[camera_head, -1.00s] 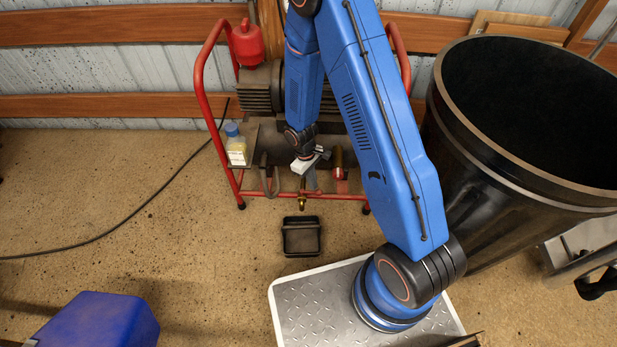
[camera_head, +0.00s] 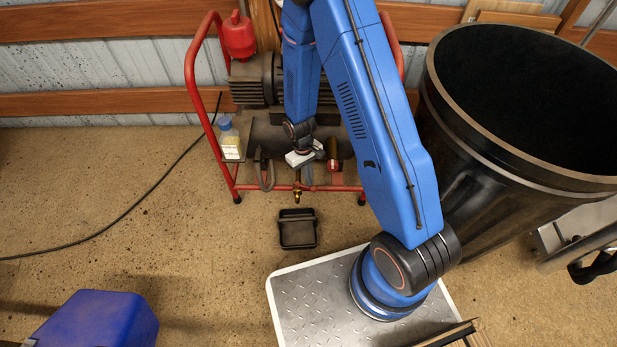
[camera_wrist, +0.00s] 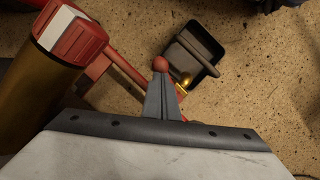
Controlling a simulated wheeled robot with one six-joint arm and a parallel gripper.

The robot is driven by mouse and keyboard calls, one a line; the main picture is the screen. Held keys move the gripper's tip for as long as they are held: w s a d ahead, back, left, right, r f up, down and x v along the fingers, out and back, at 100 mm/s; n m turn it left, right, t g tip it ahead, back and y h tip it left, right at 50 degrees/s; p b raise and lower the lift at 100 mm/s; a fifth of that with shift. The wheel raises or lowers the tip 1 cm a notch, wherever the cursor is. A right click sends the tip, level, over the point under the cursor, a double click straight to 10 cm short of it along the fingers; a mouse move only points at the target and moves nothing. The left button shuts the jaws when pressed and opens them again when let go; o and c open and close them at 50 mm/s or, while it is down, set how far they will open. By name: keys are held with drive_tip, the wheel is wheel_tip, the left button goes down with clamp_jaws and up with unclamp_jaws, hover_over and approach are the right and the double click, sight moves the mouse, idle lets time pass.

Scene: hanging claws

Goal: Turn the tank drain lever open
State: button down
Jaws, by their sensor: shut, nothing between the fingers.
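The tank (camera_head: 272,140) is part of the red-framed compressor in the head view. A brass drain fitting (camera_head: 297,190) hangs below it, and brass also shows in the wrist view (camera_wrist: 185,86). A red ball knob (camera_wrist: 160,64), seemingly the drain lever's end, appears right at my fingertips in the wrist view. The lever's shank is hidden, and I cannot tell whether the fingers touch the knob. My gripper (camera_wrist: 161,82) is shut with its grey fingers together. In the head view my gripper (camera_head: 305,158) is in front of the tank, above the brass fitting.
A black drain pan (camera_head: 297,246) sits on the floor below the fitting. A red-capped brass cylinder (camera_wrist: 70,35) stands close left in the wrist view. A red frame bar (camera_wrist: 125,68) runs behind the knob. A bottle (camera_head: 231,142) is left, a large black barrel (camera_head: 480,190) right.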

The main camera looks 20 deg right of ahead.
drive_tip(key=shift+w, duration=0.2)
drive_tip(key=w+a+r, duration=0.2)
drive_tip(key=w+r, duration=0.4)
drive_tip(key=r, duration=0.6)
idle(0.6)
drive_tip(key=shift+r, duration=0.1)
